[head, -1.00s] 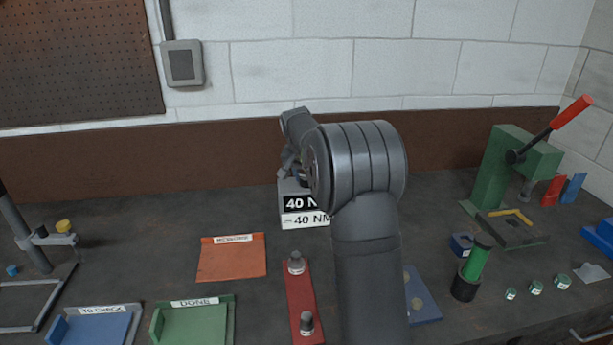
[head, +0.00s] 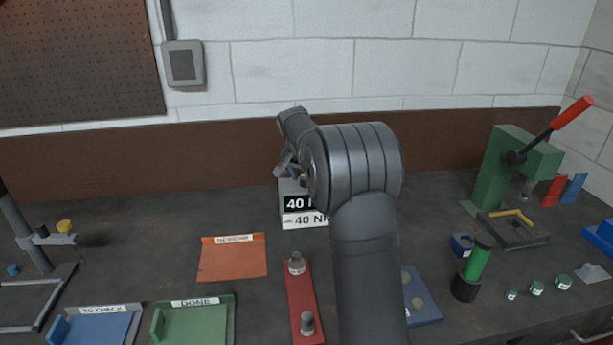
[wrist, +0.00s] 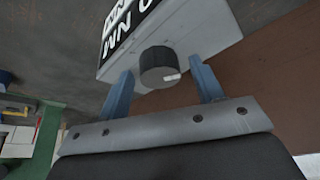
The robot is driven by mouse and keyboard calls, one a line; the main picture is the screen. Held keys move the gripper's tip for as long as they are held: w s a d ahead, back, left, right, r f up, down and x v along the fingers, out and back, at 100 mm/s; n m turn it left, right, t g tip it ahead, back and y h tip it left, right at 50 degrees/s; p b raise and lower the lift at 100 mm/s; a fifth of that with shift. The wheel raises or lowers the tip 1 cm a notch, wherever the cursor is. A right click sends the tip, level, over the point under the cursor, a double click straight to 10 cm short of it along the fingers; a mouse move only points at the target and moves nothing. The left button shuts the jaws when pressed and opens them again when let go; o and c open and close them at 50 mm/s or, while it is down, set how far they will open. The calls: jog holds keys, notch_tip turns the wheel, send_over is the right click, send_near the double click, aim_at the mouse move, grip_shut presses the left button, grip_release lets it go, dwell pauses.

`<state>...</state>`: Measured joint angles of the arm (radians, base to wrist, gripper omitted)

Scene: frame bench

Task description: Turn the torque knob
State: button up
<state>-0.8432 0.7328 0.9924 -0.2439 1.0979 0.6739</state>
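The torque knob (wrist: 158,67) is a dark round knob with a pale mark near its lower right edge, on the face of a light grey box. In the wrist view my gripper (wrist: 166,82) is open, with one blue finger on each side of the knob and gaps showing between. I cannot tell whether the fingertips are level with the knob.
An orange mat (head: 232,262), a red strip (head: 301,295) with two metal parts, and a green DONE tray (head: 230,325) lie in front. A green press (head: 497,165) with a red lever stands right. A brown band of wall (head: 130,170) is close behind the box.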

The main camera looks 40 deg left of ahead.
jog(key=v, duration=1.7)
jog(key=shift+r, duration=0.2)
jog(key=x, duration=1.7)
jog(key=shift+f, duration=0.25)
jog(key=shift+r, duration=0.1)
